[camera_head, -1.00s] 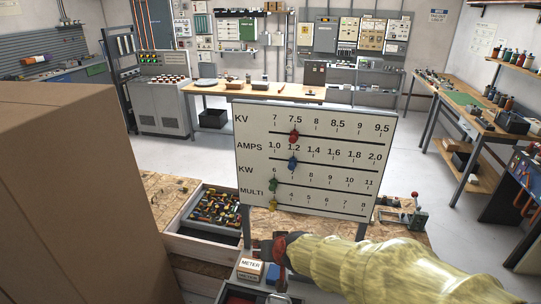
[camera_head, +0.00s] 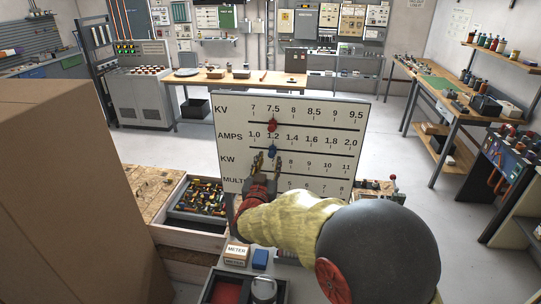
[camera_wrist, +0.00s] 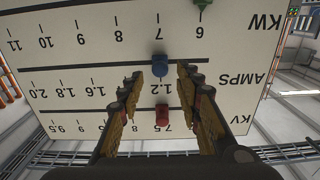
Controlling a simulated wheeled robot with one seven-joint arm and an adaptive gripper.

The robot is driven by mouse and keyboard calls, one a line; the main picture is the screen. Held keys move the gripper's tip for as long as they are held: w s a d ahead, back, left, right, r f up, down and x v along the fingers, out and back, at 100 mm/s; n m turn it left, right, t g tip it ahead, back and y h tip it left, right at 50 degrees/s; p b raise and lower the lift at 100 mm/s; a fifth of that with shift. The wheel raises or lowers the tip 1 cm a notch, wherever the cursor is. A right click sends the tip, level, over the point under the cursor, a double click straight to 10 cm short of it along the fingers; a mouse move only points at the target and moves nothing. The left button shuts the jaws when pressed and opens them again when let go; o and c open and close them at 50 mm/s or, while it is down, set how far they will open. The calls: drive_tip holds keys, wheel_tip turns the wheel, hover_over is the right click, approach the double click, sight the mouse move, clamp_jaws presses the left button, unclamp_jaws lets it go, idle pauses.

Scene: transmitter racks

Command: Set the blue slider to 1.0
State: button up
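The blue slider (camera_head: 271,151) sits on the AMPS line of the white panel (camera_head: 330,112), close to the 1.2 mark. The 1.0 mark lies to its left in the head view. In the wrist view the panel appears upside down, with the blue slider (camera_wrist: 160,67) near 1.2. My gripper (camera_head: 267,160) is open and empty just in front of the panel, with its fingertips near the blue slider. In the wrist view the fingers (camera_wrist: 160,75) are spread to either side of the slider with gaps; contact is not visible.
The red slider (camera_head: 272,126) is on the KV line near 7.5, and also shows between the fingers in the wrist view (camera_wrist: 162,116). A green slider (camera_wrist: 203,4) is on the KW line. A brown box (camera_head: 70,190) stands at left; an open drawer (camera_head: 185,235) holds small parts.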

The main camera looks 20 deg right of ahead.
sight(271, 155)
drive_tip(key=x, duration=0.5)
drive_tip(key=c, duration=0.3)
clamp_jaws()
idle(0.6)
